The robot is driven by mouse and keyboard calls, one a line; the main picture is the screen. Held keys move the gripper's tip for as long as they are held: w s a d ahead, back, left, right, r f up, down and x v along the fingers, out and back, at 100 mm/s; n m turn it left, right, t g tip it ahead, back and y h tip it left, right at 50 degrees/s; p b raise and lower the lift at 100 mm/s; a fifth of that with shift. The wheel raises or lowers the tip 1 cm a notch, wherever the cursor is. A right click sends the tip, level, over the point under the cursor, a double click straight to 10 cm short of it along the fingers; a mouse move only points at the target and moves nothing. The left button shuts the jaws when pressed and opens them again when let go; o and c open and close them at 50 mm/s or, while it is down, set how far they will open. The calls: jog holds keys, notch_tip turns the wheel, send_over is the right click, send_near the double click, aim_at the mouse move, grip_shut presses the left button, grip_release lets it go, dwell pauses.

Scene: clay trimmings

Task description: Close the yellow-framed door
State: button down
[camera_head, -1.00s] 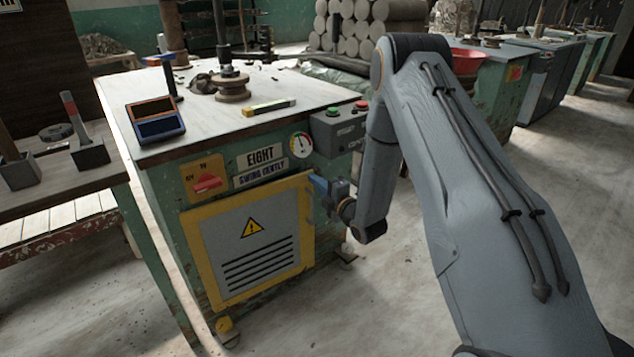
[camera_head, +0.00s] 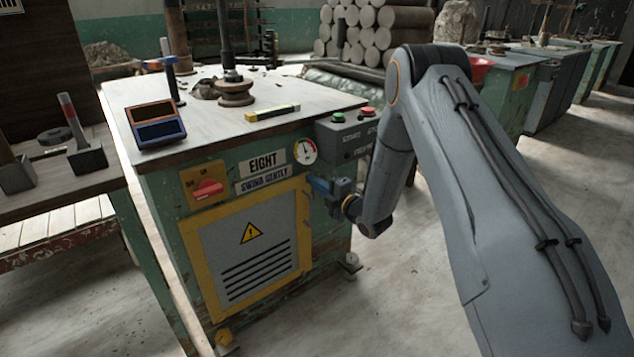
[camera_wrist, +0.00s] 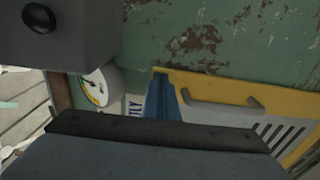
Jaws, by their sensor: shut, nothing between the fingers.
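The yellow-framed door (camera_head: 250,253) is on the front of the green cabinet (camera_head: 330,235). It has a grey panel with a warning triangle and dark slots. It looks nearly flush in the head view; I cannot tell whether a small gap is left. My gripper (camera_head: 319,185) is at the door's upper right corner, its blue fingers together and empty. In the wrist view the shut fingers (camera_wrist: 160,97) overlap the yellow frame (camera_wrist: 208,87) beside the grey handle (camera_wrist: 225,107). Whether they touch the door is unclear.
A red switch (camera_head: 207,189), a gauge (camera_head: 304,151) and a button box (camera_head: 346,133) sit above the door. The cabinet top (camera_head: 205,105) holds small tools and a pottery spindle. A side bench (camera_head: 60,178) stands at left. Floor to the right is open.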

jog(key=p+v, duration=0.2)
jog(key=v, duration=1.2)
jog(key=s+a+r+m+g+h, duration=0.1)
jog(key=s+r+m+g+h, duration=0.5)
jog(key=r+m+h, duration=0.35)
jog(key=s+a+r+m+g, duration=0.1)
jog(key=s+r+m+g, duration=0.25)
jog(key=s, duration=0.75)
jog(key=s+r+m+g+p, duration=0.1)
jog(key=s+r+m+g, duration=0.3)
jog(key=s, duration=0.8)
jog(key=s+a+r+m+g, duration=0.15)
jog(key=s+m, duration=0.35)
jog(key=s, duration=0.6)
jog(key=d+r+m+p, duration=0.3)
jog(key=d+r+p, duration=0.6)
jog(key=p, duration=0.8)
jog(key=shift+s+r+h+p, duration=0.15)
jog(key=shift+r+h+p, duration=0.15)
jog(key=shift+r+h, duration=0.25)
jog(key=shift+d, duration=0.15)
